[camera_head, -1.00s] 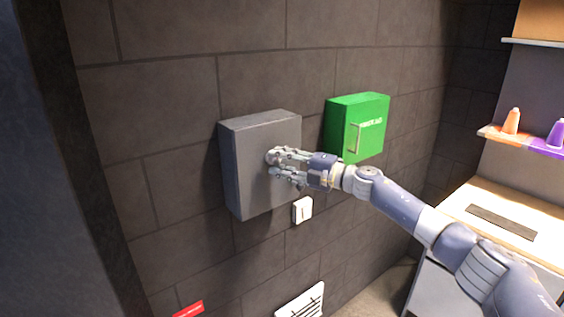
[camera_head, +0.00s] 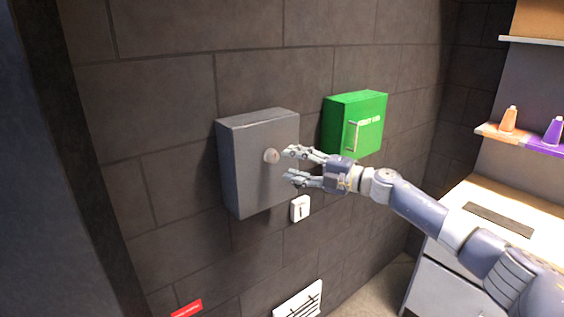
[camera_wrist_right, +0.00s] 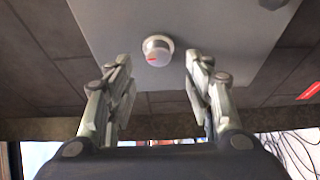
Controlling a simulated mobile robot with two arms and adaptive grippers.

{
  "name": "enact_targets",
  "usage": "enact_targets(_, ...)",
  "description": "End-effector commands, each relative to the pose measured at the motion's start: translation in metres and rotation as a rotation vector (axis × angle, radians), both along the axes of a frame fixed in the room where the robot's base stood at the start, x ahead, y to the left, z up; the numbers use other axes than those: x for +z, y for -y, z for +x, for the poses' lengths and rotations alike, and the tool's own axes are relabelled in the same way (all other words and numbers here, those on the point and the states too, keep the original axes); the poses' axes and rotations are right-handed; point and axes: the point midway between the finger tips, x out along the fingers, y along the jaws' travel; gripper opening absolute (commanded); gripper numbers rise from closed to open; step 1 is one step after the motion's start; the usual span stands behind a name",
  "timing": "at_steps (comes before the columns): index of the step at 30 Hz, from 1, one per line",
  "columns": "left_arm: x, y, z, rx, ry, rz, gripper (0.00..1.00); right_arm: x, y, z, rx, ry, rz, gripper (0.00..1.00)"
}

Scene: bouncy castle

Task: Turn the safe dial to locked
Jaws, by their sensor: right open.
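The grey safe (camera_head: 250,185) is mounted on the dark block wall. Its round pale dial (camera_head: 271,156) sits on the front face, toward the right side. In the right wrist view the dial (camera_wrist_right: 157,50) shows a small red mark on its lower part, ahead of the fingers. My right gripper (camera_head: 288,164) is open and empty, just right of the dial and apart from it. In the right wrist view its fingers (camera_wrist_right: 155,75) are spread, with the dial beyond and between them. My left gripper is not in view.
A green cabinet (camera_head: 340,134) with a handle hangs right of the safe. A white switch (camera_head: 300,209) is below the safe's right edge. A counter (camera_head: 480,196) and a shelf with orange and purple bottles (camera_head: 508,120) stand at the right.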

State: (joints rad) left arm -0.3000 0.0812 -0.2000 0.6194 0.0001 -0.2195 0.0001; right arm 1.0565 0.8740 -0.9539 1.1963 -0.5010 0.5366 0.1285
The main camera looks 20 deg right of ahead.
Motion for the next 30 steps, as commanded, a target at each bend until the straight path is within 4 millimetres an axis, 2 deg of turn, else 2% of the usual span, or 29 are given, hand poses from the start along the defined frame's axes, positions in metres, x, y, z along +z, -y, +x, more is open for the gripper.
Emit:
enact_targets(6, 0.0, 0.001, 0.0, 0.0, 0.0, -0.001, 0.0, 0.0, 0.03, -0.033, 0.0, -0.001, -0.004, 0.48)
enact_targets(12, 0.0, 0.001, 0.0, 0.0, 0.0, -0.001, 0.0, 0.0, 0.044, -0.049, 0.001, 0.0, -0.001, 0.48)
enact_targets(30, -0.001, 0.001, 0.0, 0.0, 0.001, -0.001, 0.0, -0.003, 0.047, -0.051, -0.001, -0.004, 0.004, 0.48)
